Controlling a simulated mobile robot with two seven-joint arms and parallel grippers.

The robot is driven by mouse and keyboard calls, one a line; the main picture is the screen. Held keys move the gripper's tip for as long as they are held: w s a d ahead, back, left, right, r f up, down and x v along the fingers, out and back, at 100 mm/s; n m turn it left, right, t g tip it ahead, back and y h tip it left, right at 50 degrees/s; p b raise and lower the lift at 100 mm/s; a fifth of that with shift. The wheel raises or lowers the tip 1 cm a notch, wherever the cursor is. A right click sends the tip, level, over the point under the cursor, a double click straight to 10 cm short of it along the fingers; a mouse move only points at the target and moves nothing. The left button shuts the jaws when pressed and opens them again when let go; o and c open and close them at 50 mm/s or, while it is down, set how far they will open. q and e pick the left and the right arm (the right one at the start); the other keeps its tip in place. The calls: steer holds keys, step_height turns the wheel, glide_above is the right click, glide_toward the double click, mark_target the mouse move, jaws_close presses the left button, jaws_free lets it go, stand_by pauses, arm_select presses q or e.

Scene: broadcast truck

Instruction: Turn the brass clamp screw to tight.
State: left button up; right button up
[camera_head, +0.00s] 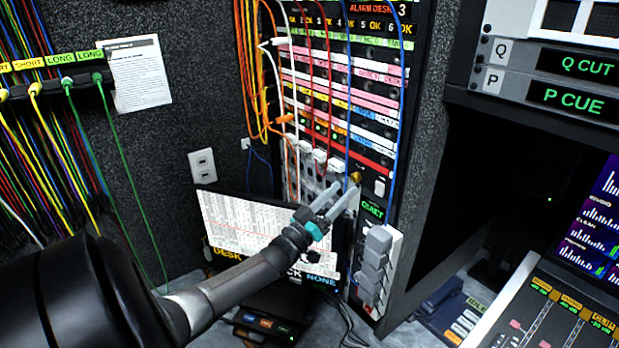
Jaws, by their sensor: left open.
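The brass clamp screw (355,178) is a small gold knob low on the patch rack, just above the green-lettered QUIET display (372,210). My left gripper (343,194) reaches up from the lower left, its two pale fingers spread apart and pointing at the rack. The fingertips are right beside the brass screw, just below and around it. I cannot tell whether they touch it. The screw's lower side is partly hidden by the fingers. My right gripper is not in view.
Red, white, orange and blue cables hang over the rack (345,100). A monitor (255,232) stands behind my left forearm. Grey blocks (374,262) stick out below the QUIET display. A mixing console (555,315) is at lower right, with dark open space left of the screens.

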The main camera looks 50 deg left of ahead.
arm_select(q)
steer(key=b+v, duration=0.1)
steer(key=v, duration=1.1)
steer(key=shift+s, duration=0.3)
